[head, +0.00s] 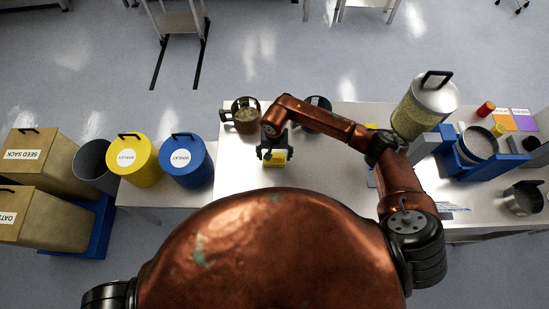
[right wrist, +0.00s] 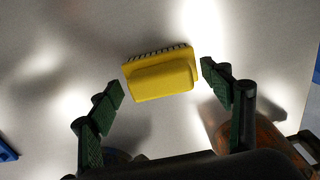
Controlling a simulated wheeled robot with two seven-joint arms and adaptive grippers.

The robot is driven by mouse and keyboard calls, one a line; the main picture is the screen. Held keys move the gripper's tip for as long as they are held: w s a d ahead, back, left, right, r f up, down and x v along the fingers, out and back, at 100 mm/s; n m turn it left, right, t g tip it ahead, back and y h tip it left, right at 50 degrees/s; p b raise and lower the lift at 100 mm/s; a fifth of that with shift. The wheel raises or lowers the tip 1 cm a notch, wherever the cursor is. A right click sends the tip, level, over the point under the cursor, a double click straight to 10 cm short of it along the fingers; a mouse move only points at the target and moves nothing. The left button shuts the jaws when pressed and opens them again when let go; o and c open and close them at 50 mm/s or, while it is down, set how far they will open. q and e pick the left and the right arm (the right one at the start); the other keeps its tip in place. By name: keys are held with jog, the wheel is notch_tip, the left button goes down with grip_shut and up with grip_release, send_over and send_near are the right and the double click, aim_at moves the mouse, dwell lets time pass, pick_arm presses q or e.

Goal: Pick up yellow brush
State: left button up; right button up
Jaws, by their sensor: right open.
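The yellow brush (head: 276,157) lies on the white table (head: 235,178), left of the table's middle in the head view. In the right wrist view the yellow brush (right wrist: 162,77) shows a yellow block with dark bristles along its upper edge, slightly tilted. My right gripper (head: 274,152) is over the brush. In the right wrist view my right gripper (right wrist: 162,83) is open, with one green-padded finger on each side of the brush and gaps between them. It does not hold the brush. My left gripper is not in view.
A brown pot (head: 245,114) and a dark round object (head: 318,107) stand behind the brush. Yellow (head: 145,168) and blue (head: 187,170) canisters stand at left. A large clear-sided canister (head: 420,112) and a blue device (head: 470,165) stand at right. Bare table surrounds the brush.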

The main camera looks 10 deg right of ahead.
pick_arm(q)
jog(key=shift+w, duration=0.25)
pick_arm(e)
jog(key=shift+c, duration=0.8)
jog(key=c, duration=1.1)
jog(key=shift+c, duration=0.2)
jog(key=shift+r, duration=0.15)
jog(key=shift+w+r, duration=0.1)
jog(key=shift+r, duration=0.55)
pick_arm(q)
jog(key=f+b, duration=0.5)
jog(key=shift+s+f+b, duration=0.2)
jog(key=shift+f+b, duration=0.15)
pick_arm(e)
jog(key=s+a+r, duration=0.2)
jog(key=s+r, duration=0.9)
jog(key=s, duration=0.3)
jog(key=shift+r, duration=0.2)
